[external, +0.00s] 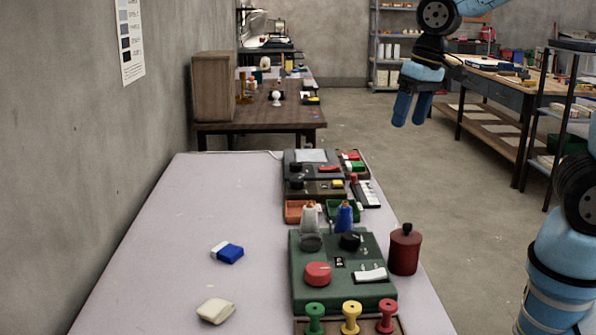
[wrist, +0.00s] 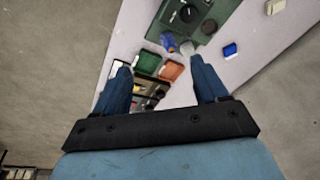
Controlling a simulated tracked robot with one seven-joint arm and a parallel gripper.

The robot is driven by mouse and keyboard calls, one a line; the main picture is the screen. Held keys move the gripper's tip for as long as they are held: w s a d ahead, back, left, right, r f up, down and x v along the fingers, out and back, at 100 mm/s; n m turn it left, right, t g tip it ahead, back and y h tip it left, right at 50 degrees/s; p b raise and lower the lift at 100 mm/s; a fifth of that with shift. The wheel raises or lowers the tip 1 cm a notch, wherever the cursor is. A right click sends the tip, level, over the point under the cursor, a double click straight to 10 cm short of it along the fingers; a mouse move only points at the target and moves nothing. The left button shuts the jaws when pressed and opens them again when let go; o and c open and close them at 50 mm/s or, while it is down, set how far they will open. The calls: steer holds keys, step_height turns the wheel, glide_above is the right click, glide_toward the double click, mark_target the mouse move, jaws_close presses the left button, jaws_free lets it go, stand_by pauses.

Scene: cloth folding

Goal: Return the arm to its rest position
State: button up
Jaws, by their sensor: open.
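My gripper (external: 410,118) hangs high in the air at the upper right of the external view, fingers pointing down, over the floor to the right of the table (external: 160,230). In the wrist view my gripper (wrist: 160,66) shows two blue fingers spread apart with nothing between them. The table and its devices lie well below and beyond the fingers there. My gripper touches nothing. I can make out no cloth in either view.
A green control box (external: 340,286), a dark red canister (external: 404,250), a blue-and-white block (external: 227,252) and a cream block (external: 215,311) stand on the table. Its left part is mostly clear. A shelf rack (external: 556,150) and a workbench (external: 500,83) stand at right.

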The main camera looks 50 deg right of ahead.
steer(key=s+d+r+t, duration=0.1)
steer(key=s+d+r, duration=0.2)
steer(key=s, duration=0.4)
steer(key=s+d+r+n+t+h, duration=0.1)
steer(key=s+d+r+t, duration=0.1)
steer(key=s+d+r, duration=0.2)
steer(key=s+d, duration=0.2)
steer(key=s, duration=0.1)
steer(key=shift+s+d+r+t, duration=0.15)
steer(key=shift+d+r+t, duration=0.1)
steer(key=shift+d+t, duration=0.05)
steer(key=shift+c, duration=0.5)
stand_by(1.5)
